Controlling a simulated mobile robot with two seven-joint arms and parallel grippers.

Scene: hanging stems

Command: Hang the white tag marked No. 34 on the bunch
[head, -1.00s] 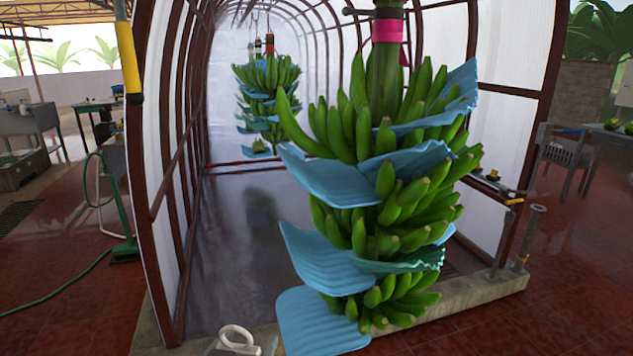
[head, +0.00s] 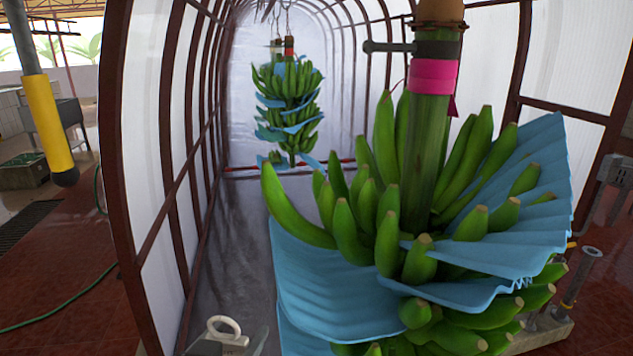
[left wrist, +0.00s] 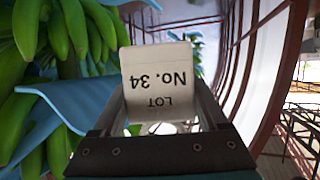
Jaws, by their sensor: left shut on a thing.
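The near banana bunch (head: 390,220) hangs large in the head view, with blue sheets between its hands of green fruit. Its thick green stem (head: 428,150) carries a pink ribbon (head: 432,76) below a dark band with a side peg (head: 385,47). My left gripper (head: 228,343) is at the bottom edge, left of and apart from the bunch, shut on the white tag, whose loop (head: 223,326) shows. In the left wrist view the tag (left wrist: 158,82) reads "LOT No. 34" upside down between the fingers. The right gripper is not seen.
Another bunch (head: 290,100) hangs farther back in the arched tunnel. A post with a yellow sleeve (head: 48,125) is at the left. A blue sheet (head: 330,285) juts from the bunch towards my left gripper. The floor (head: 230,250) left of the bunch is clear.

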